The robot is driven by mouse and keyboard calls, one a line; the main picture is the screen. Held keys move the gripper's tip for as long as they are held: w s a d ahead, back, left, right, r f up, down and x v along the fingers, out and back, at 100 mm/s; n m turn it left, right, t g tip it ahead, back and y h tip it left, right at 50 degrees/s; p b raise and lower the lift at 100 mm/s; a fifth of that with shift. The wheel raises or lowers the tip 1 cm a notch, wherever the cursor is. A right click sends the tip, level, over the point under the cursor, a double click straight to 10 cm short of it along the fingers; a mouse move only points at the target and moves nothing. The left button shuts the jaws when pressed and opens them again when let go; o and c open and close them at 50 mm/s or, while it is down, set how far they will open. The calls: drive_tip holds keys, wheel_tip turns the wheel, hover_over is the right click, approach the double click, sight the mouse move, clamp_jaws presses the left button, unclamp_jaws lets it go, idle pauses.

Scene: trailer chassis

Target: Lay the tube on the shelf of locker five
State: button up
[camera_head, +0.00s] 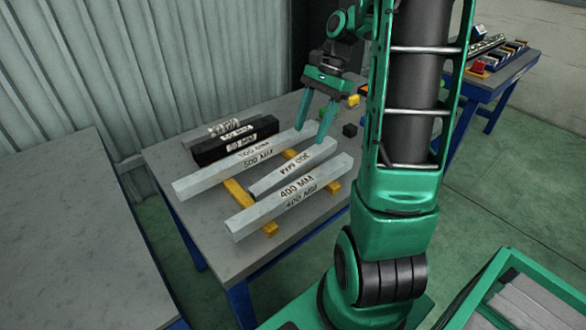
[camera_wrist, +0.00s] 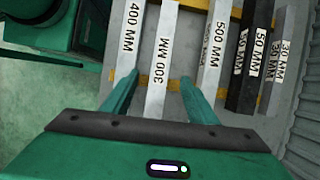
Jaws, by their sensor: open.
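Several square tubes lie side by side on a grey-topped table (camera_head: 180,155). The grey tubes read 400 MM (camera_head: 250,221), 300 MM (camera_head: 266,184) and 500 MM (camera_head: 200,184). Behind them are a black 50 MM tube (camera_head: 208,156) and a small grey 30 MM tube (camera_head: 200,138). My gripper (camera_head: 312,135) is open and empty at the far end of the 300 MM tube. In the wrist view, its fingers (camera_wrist: 158,88) appear on either side of the 300 MM tube (camera_wrist: 160,33); I cannot tell how far above it they are. No locker is in view.
Yellow support strips (camera_head: 237,194) lie under the grey tubes. A small black block (camera_head: 350,130) and a yellow block (camera_head: 353,101) sit near the table's right side. A bare table (camera_head: 70,240) stands at left, a green-edged bin (camera_head: 490,270) at lower right. A corrugated wall stands behind.

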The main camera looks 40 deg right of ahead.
sight(297, 161)
drive_tip(key=shift+w+d+f, duration=0.1)
drive_tip(key=shift+w+f, duration=0.1)
drive_tip(key=x, duration=0.4)
drive_tip(key=shift+f, duration=0.2)
drive_tip(key=shift+a+x, duration=0.15)
drive_tip(key=shift+x, duration=1.45)
drive_tip(key=shift+a+x, duration=0.15)
drive_tip(key=shift+x, duration=1.4)
drive_tip(key=shift+r, duration=0.15)
clamp_jaws()
drive_tip(key=shift+r, duration=0.1)
